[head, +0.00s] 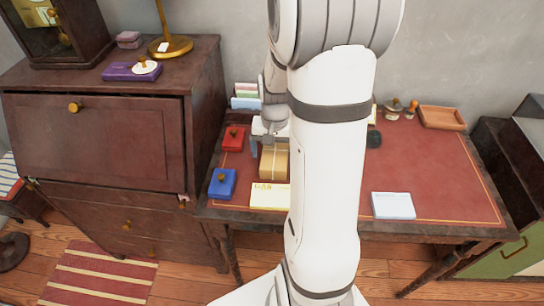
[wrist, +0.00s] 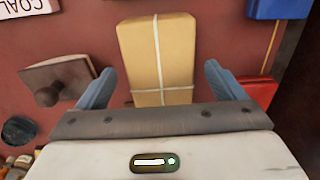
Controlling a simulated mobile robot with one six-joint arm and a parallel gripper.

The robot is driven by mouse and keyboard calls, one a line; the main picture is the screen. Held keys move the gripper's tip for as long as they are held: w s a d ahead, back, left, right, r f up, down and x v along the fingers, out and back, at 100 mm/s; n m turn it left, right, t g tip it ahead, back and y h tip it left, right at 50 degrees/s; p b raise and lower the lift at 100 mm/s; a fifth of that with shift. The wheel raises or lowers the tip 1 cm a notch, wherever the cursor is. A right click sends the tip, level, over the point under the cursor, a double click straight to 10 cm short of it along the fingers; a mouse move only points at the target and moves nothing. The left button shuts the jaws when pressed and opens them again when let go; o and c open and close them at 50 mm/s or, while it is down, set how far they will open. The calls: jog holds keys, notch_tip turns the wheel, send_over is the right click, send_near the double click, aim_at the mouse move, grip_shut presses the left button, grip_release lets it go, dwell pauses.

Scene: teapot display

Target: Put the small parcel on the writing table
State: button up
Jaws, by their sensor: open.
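The small parcel (head: 273,164) is a tan box tied with pale string. It is at the left part of the red-topped writing table (head: 430,175) and appears to rest on it. In the wrist view the parcel (wrist: 158,50) lies straight ahead, between the lines of the two blue fingers. My gripper (head: 266,142) is at the parcel's far end in the head view. In the wrist view my gripper (wrist: 160,75) is open, with a finger on each side of the parcel and gaps showing. My arm hides the middle of the table.
A red box (head: 233,138) and a blue box (head: 222,183) stand left of the parcel. A lettered card (head: 268,196) lies in front. A knobbed block (wrist: 57,82) is near the left finger. A white pad (head: 393,205) and wooden tray (head: 442,118) are right; red tabletop between is clear.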

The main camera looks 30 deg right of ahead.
aim_at(274, 156)
notch_tip(274, 156, up, 9)
jog(key=s+a+r+n+t, duration=0.1)
jog(key=s+a+r+n, duration=0.1)
jog(key=s+a, duration=0.4)
jog(key=s+a+r+n+t, duration=0.1)
jog(key=s+a+r+n, duration=0.1)
jog(key=s+a+n, duration=0.2)
jog(key=s+a+p, duration=0.1)
jog(key=s+a, duration=0.1)
jog(key=a, duration=0.1)
jog(key=shift+r+n, duration=0.3)
jog(key=shift+n, duration=0.1)
notch_tip(274, 156, up, 6)
jog(key=p, duration=0.5)
jog(key=shift+s+t+p, duration=0.2)
jog(key=shift+t+p, duration=0.1)
jog(key=shift+r, duration=0.1)
